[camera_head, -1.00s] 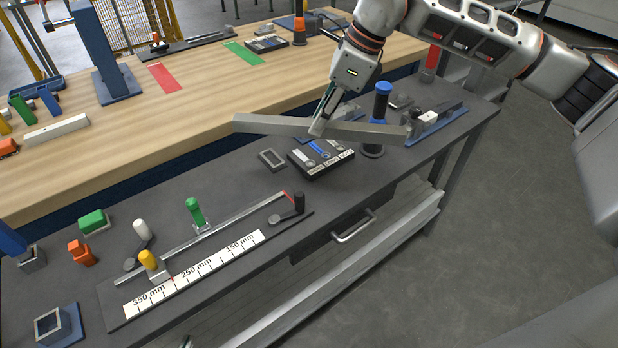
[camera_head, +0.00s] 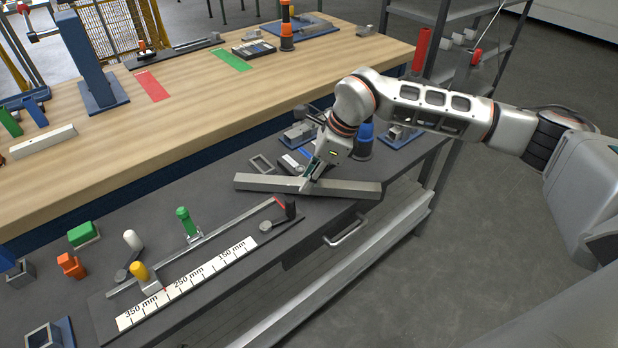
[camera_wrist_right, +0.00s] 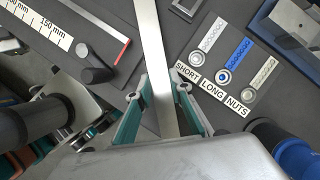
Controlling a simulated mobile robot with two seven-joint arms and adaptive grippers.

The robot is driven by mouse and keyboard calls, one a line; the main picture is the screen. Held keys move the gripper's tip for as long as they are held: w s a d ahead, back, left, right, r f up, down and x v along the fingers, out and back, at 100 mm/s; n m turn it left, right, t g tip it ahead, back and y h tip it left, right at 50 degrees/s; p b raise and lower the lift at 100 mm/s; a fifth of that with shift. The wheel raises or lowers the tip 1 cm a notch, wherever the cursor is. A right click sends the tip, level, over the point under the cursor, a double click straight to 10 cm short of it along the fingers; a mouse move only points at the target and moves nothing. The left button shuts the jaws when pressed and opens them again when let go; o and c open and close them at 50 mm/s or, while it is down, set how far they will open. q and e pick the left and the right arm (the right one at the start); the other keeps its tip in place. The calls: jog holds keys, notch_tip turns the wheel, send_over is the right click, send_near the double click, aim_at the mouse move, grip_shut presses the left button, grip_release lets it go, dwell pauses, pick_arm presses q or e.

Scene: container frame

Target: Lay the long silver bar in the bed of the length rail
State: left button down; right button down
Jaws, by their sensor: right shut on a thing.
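The long silver bar (camera_head: 345,188) is held near its middle by my right gripper (camera_head: 308,181), just beyond the right end of the length rail. My right gripper is shut on it. In the right wrist view the bar (camera_wrist_right: 154,60) runs up between the fingers (camera_wrist_right: 162,98). The length rail (camera_head: 203,270) lies on the dark bench, with a white millimetre scale, a yellow knob (camera_head: 140,272), a green knob (camera_head: 185,219) and a black-handled stop (camera_head: 290,209) at its right end. The bar is not in the rail's bed. My left gripper is not in view.
A blue-topped cylinder (camera_head: 365,135) stands to the right. Orange (camera_head: 71,265) and green (camera_head: 83,233) blocks lie left of the rail.

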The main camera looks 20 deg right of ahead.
jog(key=shift+f, duration=0.15)
jog(key=c, duration=1.8)
grip_release()
jog(key=shift+r, duration=0.2)
jog(key=v, duration=1.1)
jog(key=shift+d+r+b, duration=0.1)
jog(key=shift+r+b, duration=0.25)
jog(key=shift+r, duration=0.05)
jog(key=shift+s, duration=0.1)
